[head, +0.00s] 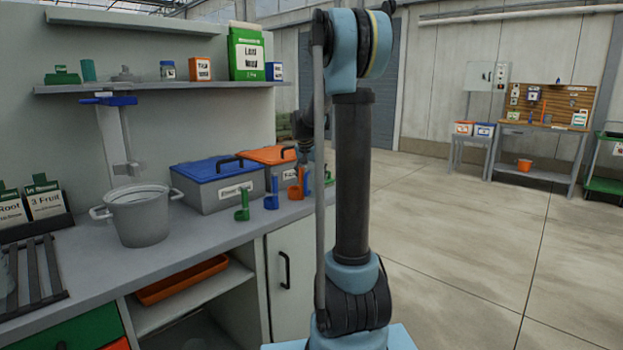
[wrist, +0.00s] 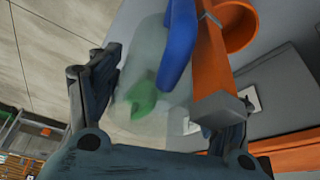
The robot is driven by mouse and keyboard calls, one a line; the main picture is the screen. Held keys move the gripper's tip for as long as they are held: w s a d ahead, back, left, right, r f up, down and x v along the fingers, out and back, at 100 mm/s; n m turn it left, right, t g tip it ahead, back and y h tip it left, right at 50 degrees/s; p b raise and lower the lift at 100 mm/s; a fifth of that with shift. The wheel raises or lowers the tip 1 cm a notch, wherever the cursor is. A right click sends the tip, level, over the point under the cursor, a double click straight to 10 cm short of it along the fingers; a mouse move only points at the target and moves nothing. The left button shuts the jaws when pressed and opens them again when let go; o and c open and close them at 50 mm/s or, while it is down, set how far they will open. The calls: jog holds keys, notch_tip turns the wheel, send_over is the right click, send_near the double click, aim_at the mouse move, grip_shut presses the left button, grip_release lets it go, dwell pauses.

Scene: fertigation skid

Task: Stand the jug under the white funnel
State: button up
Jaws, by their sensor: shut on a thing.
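A clear, translucent vessel, which looks like the jug (wrist: 130,65), sits between the two fingers of my gripper (wrist: 165,112) in the wrist view. The fingers are shut on it. A green shape (wrist: 143,97) shows through its wall. A blue piece (wrist: 181,40) and an orange bar with a round orange end (wrist: 210,62) lie close beside it, near the right finger; I cannot tell how they join. In the head view my arm hides most of my gripper. I cannot clearly make out a white funnel in either view.
On the counter stand a grey bucket (head: 140,220), a blue-lidded box (head: 215,172) and an orange-lidded box (head: 268,156). Small green (head: 242,202), blue (head: 271,194) and orange (head: 296,190) hooked pieces are before them. A pale upright (head: 112,140) with a blue bracket (head: 108,101) rises behind the bucket.

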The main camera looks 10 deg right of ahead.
jog(key=o, duration=1.1)
